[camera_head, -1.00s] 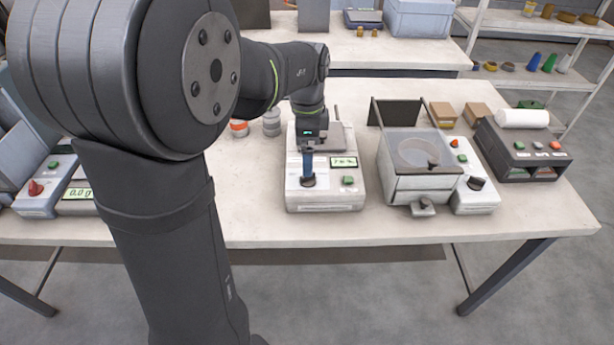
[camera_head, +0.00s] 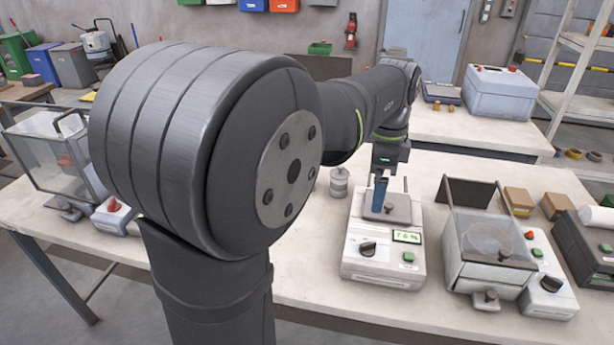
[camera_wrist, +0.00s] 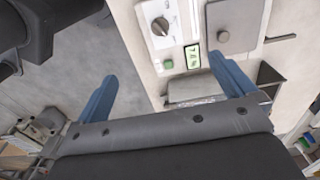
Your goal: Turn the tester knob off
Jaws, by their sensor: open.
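The tester is a pale box (camera_head: 355,265) on the table with a lit display (camera_head: 407,236) that seems to read 7.6 %. Its black knob (camera_head: 368,248) is on the front left of the top; a small green button (camera_head: 408,256) is below the display. My gripper (camera_head: 380,193) is over the rear part of the tester, behind the knob and clear of it. In the wrist view, my gripper (camera_wrist: 162,67) has its two blue fingers wide apart with nothing between them. That view also shows the knob (camera_wrist: 160,26), with a pale mark, beyond the fingertips.
A clear-lidded machine (camera_head: 487,245) with its own black knob (camera_head: 551,283) stands right of the tester. A grey weight-like cylinder (camera_head: 339,182) stands at its back left. A scale with a red knob (camera_head: 114,205) is at the left. My arm hides the table's middle left.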

